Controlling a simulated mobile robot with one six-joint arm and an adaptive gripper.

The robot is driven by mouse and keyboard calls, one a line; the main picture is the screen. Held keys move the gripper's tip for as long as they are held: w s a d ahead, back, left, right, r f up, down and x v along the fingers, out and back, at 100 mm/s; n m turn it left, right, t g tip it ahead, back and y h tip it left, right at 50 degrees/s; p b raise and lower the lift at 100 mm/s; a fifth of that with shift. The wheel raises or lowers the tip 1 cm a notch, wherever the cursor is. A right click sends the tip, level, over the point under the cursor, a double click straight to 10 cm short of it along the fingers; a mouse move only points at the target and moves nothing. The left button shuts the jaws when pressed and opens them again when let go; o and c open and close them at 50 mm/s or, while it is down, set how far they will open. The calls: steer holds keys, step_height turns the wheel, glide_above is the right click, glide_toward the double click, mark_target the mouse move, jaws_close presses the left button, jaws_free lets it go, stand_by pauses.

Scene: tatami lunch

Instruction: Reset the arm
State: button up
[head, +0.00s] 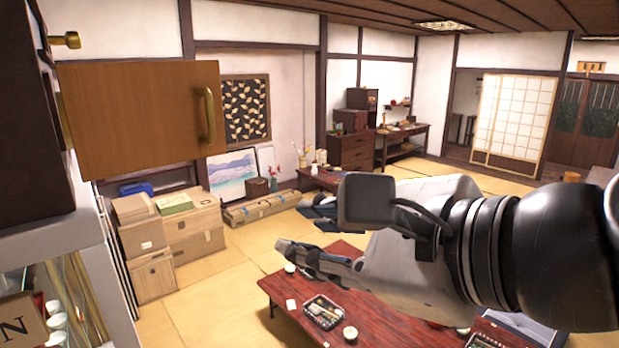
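My arm reaches in from the right edge of the head view, with a black joint and a pale link in the foreground. My gripper (290,250) is at the dark end of the arm, pointing left, and appears in front of and above the low red table in the picture. Its fingers are seen side-on and overlap, so I cannot tell whether they are open or shut. No held object can be made out. A grey block on the wrist hides part of the room behind.
A wooden cabinet door (140,115) stands open at the upper left, near the camera. Cardboard boxes (190,240) are stacked against the left wall. The low red table (285,290) carries a tray (323,312) and small cups. Tatami floor (215,300) is bare between boxes and table.

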steer(key=s+d+f+n+g+h+b, duration=0.2)
steer(key=d+f+n+h+b, duration=0.1)
steer(key=f, duration=1.1)
steer(key=s+d+f+n+g+h+b, duration=0.2)
steer(key=d+f+n+b, duration=0.3)
steer(key=f+n, duration=0.5)
steer(key=s+d+f+n+g+h+b, duration=0.1)
steer(key=s+d+f+n+h+b, duration=0.2)
steer(key=f, duration=1.5)
steer(key=s+d+n+b, duration=0.1)
steer(key=d+n+b, duration=0.1)
steer(key=n+b, duration=0.1)
steer(key=shift+f+n+g+h+b, duration=0.4)
steer(key=shift+n, duration=0.2)
